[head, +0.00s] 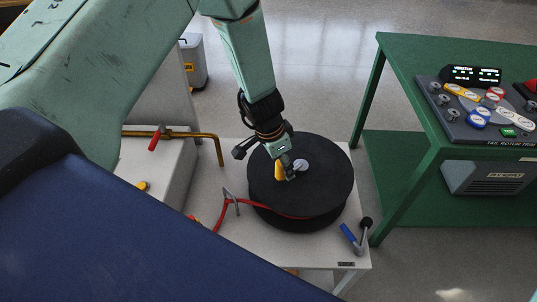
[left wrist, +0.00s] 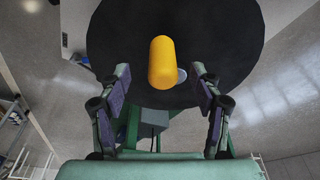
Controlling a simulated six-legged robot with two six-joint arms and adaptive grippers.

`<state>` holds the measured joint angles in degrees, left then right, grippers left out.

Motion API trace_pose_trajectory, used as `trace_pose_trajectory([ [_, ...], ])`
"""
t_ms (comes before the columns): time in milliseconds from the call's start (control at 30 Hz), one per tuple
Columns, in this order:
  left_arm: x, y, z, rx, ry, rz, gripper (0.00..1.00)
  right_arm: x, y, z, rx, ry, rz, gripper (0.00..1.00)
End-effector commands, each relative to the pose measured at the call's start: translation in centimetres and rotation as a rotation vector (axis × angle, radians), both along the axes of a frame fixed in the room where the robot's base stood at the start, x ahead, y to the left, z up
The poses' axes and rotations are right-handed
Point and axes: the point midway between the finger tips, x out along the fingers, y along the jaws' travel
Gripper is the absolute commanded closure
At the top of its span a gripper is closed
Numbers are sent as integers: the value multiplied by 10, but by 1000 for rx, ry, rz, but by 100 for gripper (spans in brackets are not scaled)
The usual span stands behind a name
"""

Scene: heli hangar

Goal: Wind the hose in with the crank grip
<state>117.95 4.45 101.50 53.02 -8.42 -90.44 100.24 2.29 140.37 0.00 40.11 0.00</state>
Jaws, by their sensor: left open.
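The black hose reel (head: 325,185) lies flat on a white table, its round top facing up. The yellow crank grip (head: 278,171) stands on the reel's top, left of its pale hub (head: 301,165). My left gripper (head: 287,174) reaches down to the grip from above. In the left wrist view, the crank grip (left wrist: 162,62) shows between the two spread fingers of my left gripper (left wrist: 161,72), with a gap on each side. The red hose (head: 262,205) runs from the reel's front left through a metal guide (head: 230,201). My right gripper is not in view.
A blue-handled lever (head: 352,238) sits at the table's front right corner. A brass pipe (head: 205,136) with a red handle (head: 155,140) is at the left. A green bench (head: 405,160) with a control panel (head: 480,106) stands at the right, beyond a strip of floor.

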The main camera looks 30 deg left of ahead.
Motion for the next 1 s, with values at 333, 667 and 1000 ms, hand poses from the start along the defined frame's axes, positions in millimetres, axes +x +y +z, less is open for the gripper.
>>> trace_pose_trajectory([
  [333, 0, 0, 35, -1, -1, 0, 36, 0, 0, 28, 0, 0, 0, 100],
  [667, 0, 0, 63, -1, -1, 1, 36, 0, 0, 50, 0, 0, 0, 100],
  [1000, 0, 0, 81, 0, 0, 0, 36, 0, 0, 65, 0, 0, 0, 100],
])
